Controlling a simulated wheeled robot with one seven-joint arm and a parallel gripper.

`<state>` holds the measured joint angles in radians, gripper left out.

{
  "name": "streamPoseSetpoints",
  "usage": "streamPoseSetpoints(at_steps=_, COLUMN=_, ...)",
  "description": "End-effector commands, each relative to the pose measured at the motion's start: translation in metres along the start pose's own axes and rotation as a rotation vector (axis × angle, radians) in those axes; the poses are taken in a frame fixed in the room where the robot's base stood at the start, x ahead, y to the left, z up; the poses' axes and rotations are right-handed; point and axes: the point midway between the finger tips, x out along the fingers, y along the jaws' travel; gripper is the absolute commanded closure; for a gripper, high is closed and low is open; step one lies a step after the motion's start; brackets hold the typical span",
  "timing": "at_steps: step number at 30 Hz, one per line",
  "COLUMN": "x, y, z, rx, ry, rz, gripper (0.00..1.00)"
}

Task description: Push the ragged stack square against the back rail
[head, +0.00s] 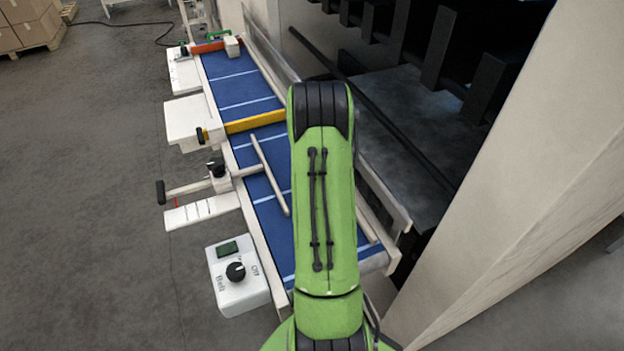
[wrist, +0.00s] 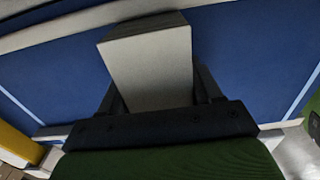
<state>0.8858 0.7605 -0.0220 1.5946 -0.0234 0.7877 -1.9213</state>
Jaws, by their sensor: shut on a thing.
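The stack (wrist: 150,65) is a pale grey block with a darker far side, standing on the blue belt in the wrist view. It sits at an angle to the back rail. My gripper (wrist: 158,90) is shut on it, with one dark finger on each side of its near end. The pale back rail (wrist: 60,30) crosses the top left of the wrist view, close to the far end of the stack; I cannot tell whether they touch. In the head view, my green arm hides the gripper and the stack; the rail (head: 265,45) runs along the right side of the belt.
The blue belt (head: 240,90) runs away from me. A yellow bar (head: 255,122) and a red bar (head: 210,46) cross it. A pale rod (head: 270,175) lies over it. A control box with a knob (head: 237,275) stands at the left. Dark machinery (head: 430,60) rises at the right.

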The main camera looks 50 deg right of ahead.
Motion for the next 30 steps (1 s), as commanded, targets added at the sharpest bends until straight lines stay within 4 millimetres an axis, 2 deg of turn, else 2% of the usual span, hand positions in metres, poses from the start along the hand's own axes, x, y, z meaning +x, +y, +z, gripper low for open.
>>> streamPoseSetpoints(at_steps=16, x=-0.0012, y=0.0003, z=0.0038, rx=0.007, ry=-0.007, rz=0.004, gripper=0.67)
streamPoseSetpoints(at_steps=30, x=0.0014, y=0.0003, z=-0.0018, rx=0.005, ry=-0.005, rz=0.003, gripper=0.67)
